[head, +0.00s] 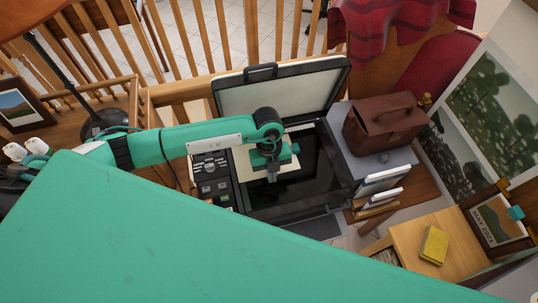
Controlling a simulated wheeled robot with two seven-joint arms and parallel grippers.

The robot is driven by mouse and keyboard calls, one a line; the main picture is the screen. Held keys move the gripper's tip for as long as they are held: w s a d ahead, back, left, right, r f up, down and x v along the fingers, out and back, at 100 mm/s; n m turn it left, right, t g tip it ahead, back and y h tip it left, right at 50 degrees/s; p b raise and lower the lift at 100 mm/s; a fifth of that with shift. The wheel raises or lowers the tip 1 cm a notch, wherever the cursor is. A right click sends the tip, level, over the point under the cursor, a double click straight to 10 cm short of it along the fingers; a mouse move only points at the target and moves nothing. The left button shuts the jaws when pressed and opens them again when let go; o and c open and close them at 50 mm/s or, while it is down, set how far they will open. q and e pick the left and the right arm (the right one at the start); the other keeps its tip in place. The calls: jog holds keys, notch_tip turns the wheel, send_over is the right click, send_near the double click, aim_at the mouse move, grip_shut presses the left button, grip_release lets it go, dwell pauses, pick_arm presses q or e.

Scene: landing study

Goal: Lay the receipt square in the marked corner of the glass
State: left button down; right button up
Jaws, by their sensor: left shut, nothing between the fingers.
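The scanner glass (318,180) is a dark, shiny pane under a raised lid (283,92). A cream paper, which looks like the receipt (286,174), lies at the upper left part of the glass. My left gripper (272,178) is over it, pointing down, shut and with nothing held. The gripper and wrist hide the middle of the paper, so I cannot tell how squarely it sits against the edges. No corner mark can be made out. My right gripper is not in view.
A button panel (213,180) borders the glass on the left. A brown leather bag (385,122) and upright books (380,188) stand to the right. A yellow block (433,245) lies on a wooden surface at lower right. A wooden railing (225,35) runs behind.

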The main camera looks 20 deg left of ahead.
pick_arm(q)
jog(key=shift+f+b, duration=0.3)
jog(key=shift+f, duration=0.2)
jog(key=shift+r, duration=0.1)
jog(key=shift+w+a, duration=0.1)
jog(key=shift+w, duration=0.05)
dwell(0.4)
jog(key=shift+w+a, duration=0.35)
jog(key=shift+w, duration=0.2)
jog(key=shift+s+d, duration=0.2)
jog(key=shift+s, duration=0.15)
jog(key=shift+r, duration=0.1)
notch_tip(320, 180, up, 7)
jog(key=p, duration=0.5)
